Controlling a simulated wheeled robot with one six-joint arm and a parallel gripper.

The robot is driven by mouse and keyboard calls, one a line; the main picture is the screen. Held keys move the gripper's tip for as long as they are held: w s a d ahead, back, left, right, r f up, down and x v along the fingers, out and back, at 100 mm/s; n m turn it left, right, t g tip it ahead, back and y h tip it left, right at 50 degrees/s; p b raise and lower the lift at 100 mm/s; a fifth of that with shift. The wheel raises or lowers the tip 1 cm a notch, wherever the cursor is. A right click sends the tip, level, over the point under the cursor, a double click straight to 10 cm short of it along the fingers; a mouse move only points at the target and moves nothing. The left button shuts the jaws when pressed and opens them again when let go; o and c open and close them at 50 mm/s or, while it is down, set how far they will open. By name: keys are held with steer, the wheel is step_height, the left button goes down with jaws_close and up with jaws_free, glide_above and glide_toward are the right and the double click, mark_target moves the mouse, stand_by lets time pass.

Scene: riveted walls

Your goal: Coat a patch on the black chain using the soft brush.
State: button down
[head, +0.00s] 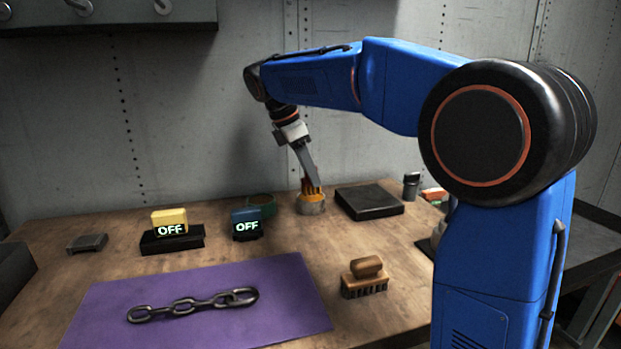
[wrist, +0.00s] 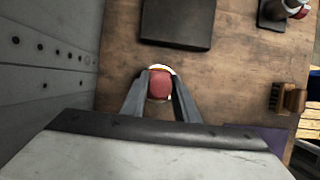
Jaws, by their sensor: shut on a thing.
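The black chain (head: 192,304) lies across a purple mat (head: 280,270) at the front of the table. My gripper (head: 312,184) is at the back of the table, pointing down, far from the chain. In the wrist view its fingers (wrist: 159,84) are closed around a red-topped thing (wrist: 159,83). In the head view orange strips show there, at a short grey round base (head: 311,207). I cannot tell whether the held thing is the soft brush, or whether it touches the base. A wooden block brush (head: 366,268) with dark bristles stands right of the mat, apart from my gripper.
A flat black slab (head: 369,202) lies close right of my gripper. A blue block (head: 246,218) and a yellow block (head: 170,217), both reading OFF, and a green ring (head: 262,204) are to its left. A riveted wall (head: 200,120) rises behind. The wood around the mat is mostly clear.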

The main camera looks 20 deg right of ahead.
steer(key=shift+r, duration=2.65)
steer(key=shift+f, duration=3.5)
steer(key=shift+r, duration=0.1)
steer(key=shift+r, duration=3.4)
